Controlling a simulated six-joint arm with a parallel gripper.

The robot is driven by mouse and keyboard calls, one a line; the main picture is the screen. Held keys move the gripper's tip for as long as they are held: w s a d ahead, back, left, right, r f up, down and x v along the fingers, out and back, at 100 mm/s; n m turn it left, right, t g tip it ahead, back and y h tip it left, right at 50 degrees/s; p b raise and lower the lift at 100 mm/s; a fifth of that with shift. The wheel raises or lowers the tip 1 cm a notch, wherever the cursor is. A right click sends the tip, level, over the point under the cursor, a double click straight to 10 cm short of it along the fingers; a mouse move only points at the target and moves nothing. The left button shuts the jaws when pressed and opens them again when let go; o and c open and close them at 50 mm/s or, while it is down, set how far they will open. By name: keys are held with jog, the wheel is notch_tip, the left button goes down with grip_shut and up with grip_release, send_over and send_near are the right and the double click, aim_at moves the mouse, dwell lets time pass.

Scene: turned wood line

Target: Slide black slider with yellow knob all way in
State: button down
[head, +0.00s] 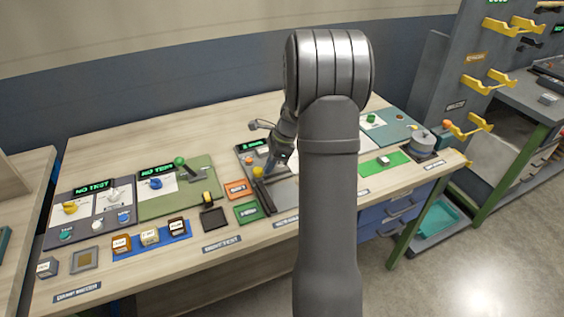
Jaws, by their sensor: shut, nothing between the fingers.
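The yellow knob (258,172) of the slider shows on the dark panel in the middle of the bench. The black slider track (265,197) runs from the knob toward the front edge of the panel. The knob is at the far end of the visible part of the track. My gripper (268,170) is shut and empty, pointing down just right of the knob. I cannot tell whether it touches the knob. My arm hides the right part of the panel.
An orange tile (237,190) and a green tile (247,211) lie left of the track. A lit display (253,144) is behind the knob.

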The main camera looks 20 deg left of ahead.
jog(key=shift+s+a, duration=0.25)
jog(key=shift+w+d, duration=0.2)
jog(key=shift+d, duration=0.1)
jog(key=d, duration=0.1)
jog(key=w+d+r, duration=0.1)
jog(key=w+d, duration=0.1)
jog(key=shift+w+d+r, duration=0.15)
jog(key=shift+w+d, duration=0.1)
jog(key=shift+d, duration=0.1)
jog(key=v, duration=0.8)
jog(key=shift+d+r, duration=0.15)
jog(key=shift+r, duration=0.15)
